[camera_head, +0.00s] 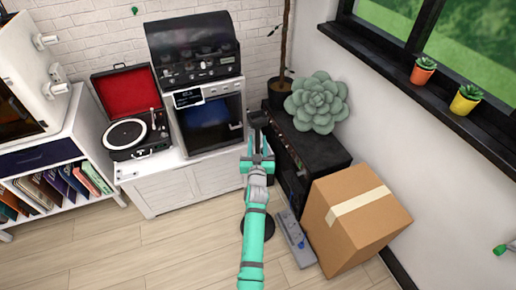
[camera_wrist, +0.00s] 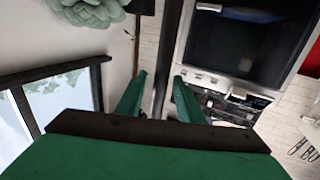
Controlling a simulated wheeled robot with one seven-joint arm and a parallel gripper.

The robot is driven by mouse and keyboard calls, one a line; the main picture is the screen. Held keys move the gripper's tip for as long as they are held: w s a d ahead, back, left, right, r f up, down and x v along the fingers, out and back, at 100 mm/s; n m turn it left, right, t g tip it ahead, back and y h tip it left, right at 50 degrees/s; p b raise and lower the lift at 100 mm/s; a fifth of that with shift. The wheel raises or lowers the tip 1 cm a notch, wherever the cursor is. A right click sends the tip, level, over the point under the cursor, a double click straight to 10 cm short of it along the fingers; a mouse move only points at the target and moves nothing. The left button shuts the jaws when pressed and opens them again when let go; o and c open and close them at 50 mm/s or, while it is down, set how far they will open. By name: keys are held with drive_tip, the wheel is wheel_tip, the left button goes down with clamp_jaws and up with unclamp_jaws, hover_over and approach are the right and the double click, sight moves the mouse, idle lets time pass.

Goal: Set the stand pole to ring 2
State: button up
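The stand pole (camera_wrist: 168,55) is a thin dark rod. In the wrist view it runs from the top edge down between my gripper's two green fingers. My gripper (camera_wrist: 159,90) is open, with a small gap to the pole on each side. In the head view my gripper (camera_head: 258,158) is in front of the dark cabinet, and a dark upper part of the stand (camera_head: 258,119) shows just above it. A round dark base (camera_head: 258,228) shows on the floor, partly hidden by my arm. I cannot make out any rings on the pole.
A black low cabinet (camera_head: 320,152) with a green succulent (camera_head: 317,103) stands behind to the right. A cardboard box (camera_head: 352,218) is on the floor at right, beside a grey power strip (camera_head: 293,238). A white sideboard (camera_head: 178,188) is at left. The front-left floor is clear.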

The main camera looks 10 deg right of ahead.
drive_tip(key=v, duration=1)
drive_tip(key=shift+s, duration=0.25)
drive_tip(key=shift+s, duration=0.1)
idle(0.3)
drive_tip(key=s+a+f+n+y, duration=0.2)
drive_tip(key=s+f, duration=0.1)
drive_tip(key=s, duration=1)
drive_tip(key=s+a+f+n+y, duration=0.1)
drive_tip(key=s+a+f+n, duration=0.15)
drive_tip(key=s, duration=1.05)
drive_tip(key=s+a+r, duration=0.2)
drive_tip(key=s+a, duration=0.1)
drive_tip(key=s, duration=0.4)
drive_tip(key=s+a+r+m+g+y, duration=0.1)
drive_tip(key=s+a+r, duration=0.2)
drive_tip(key=s, duration=0.5)
drive_tip(key=s+a+r+g, duration=0.1)
drive_tip(key=s+a, duration=0.3)
drive_tip(key=s, duration=0.4)
drive_tip(key=shift+a+r+y, duration=0.25)
drive_tip(key=shift+r+y, duration=0.05)
drive_tip(key=shift+r, duration=0.5)
drive_tip(key=shift+w+m, duration=0.15)
drive_tip(key=shift+m, duration=0.1)
drive_tip(key=shift+c, duration=0.4)
